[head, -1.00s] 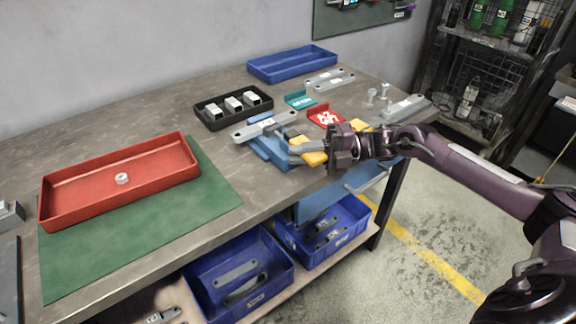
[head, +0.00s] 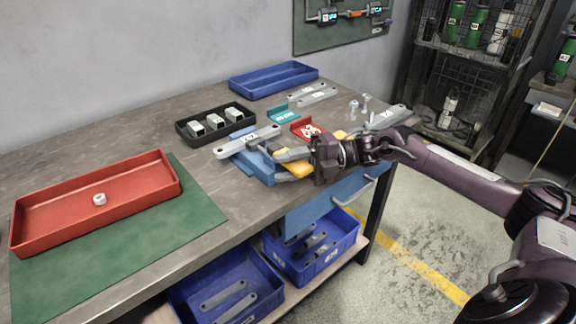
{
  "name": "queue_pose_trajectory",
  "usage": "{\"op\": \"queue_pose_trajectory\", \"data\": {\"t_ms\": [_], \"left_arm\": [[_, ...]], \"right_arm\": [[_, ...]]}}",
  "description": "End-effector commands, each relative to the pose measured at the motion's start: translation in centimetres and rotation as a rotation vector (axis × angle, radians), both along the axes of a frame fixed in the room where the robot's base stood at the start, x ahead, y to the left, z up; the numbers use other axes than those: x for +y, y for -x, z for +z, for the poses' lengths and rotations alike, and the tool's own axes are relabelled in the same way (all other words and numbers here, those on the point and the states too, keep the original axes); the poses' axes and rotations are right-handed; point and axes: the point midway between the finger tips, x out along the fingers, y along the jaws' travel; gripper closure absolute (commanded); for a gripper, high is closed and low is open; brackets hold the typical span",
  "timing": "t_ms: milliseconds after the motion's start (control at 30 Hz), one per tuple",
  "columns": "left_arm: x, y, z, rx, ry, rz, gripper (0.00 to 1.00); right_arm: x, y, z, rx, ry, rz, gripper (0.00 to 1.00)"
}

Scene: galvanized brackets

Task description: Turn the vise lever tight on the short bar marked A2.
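The blue vise (head: 243,165) stands at the table's front edge. A grey bar (head: 234,147) with a small white label lies across its top; I cannot read the label. My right gripper (head: 290,155) reaches in from the right at the vise's right side, its grey fingers pointing left over a yellow part (head: 296,170). Whether the fingers close on the vise lever is too small to tell, and the lever is not clearly visible. My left gripper is not in view.
Behind the vise are a black tray (head: 183,136) with several metal blocks, a teal holder (head: 284,116) and a red holder (head: 302,126). A red tray (head: 60,216) lies on the green mat (head: 198,214). Loose bars lie at the back right.

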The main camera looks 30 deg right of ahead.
Motion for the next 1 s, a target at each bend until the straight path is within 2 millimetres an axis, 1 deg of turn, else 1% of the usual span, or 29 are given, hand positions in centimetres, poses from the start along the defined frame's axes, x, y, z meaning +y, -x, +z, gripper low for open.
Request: {"op": "queue_pose_trajectory", "data": {"t_ms": [233, 333, 433, 533, 700, 833, 1000], "left_arm": [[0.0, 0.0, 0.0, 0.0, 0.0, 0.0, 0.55], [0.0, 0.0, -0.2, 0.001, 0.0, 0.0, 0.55], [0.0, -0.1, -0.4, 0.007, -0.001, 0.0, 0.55], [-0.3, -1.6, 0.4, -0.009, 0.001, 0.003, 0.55], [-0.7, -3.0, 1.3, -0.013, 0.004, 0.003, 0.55], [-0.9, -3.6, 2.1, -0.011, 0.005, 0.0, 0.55], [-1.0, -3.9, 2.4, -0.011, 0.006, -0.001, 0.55]], "right_arm": [[0.0, 0.0, 0.0, -0.002, 0.0, -0.001, 0.63], [-0.5, 0.0, 0.0, -0.002, 0.001, -0.002, 0.63], [-1.8, 0.3, -0.2, -0.001, 0.002, -0.004, 0.63], [-3.6, 0.7, -0.3, -0.001, 0.004, -0.005, 0.63], [-6.2, 1.3, -0.2, -0.001, 0.002, -0.003, 0.63], [-7.3, 1.6, -0.1, -0.002, 0.001, -0.002, 0.63], [-7.7, 1.7, 0.0, -0.001, 0.0, -0.001, 0.63]]}}
